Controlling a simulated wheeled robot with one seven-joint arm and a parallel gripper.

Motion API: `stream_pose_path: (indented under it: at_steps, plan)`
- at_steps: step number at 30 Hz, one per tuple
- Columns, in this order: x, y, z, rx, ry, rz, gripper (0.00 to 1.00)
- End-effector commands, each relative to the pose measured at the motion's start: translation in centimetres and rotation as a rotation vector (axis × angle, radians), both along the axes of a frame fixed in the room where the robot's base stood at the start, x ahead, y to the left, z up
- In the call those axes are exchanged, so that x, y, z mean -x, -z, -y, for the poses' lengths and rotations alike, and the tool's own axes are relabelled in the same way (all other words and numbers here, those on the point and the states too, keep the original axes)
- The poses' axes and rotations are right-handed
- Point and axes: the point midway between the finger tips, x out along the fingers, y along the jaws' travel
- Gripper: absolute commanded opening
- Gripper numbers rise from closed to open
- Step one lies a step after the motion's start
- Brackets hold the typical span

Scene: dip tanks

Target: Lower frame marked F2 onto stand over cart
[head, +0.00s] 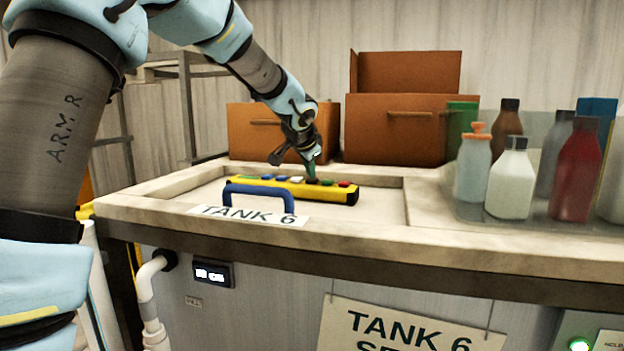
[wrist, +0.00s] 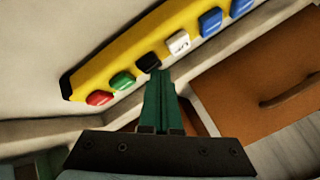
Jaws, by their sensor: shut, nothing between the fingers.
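A yellow control pendant (head: 335,194) with a row of coloured buttons lies on the tank top; it also shows in the wrist view (wrist: 122,62). My gripper (head: 310,167) is shut and empty, pointing down at the pendant. In the wrist view its green fingertips (wrist: 158,74) are at the black button (wrist: 148,62); I cannot tell whether they press it. The white button (wrist: 178,42) with dark lettering is beside the black one, with blue buttons beyond. The green button (wrist: 122,81) and red button (wrist: 100,98) are on the other side. No frame marked F2 or cart can be made out.
A blue handle (head: 259,190) rises in front of the pendant, by a "TANK 6" label. Brown boxes (head: 400,128) stand behind. Several bottles (head: 512,180) stand in a clear tray at right. A grey metal rack (head: 187,105) is at back left.

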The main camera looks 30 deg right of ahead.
Motion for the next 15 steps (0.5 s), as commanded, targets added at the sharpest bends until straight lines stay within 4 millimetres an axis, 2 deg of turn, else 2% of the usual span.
stream_pose_path:
  at_steps: [4,15]
  plan:
    - [0.0,-1.1,0.02,0.001,0.0,0.001,0.0]
    - [-0.01,-1.18,0.02,0.0,0.001,0.002,0.0]
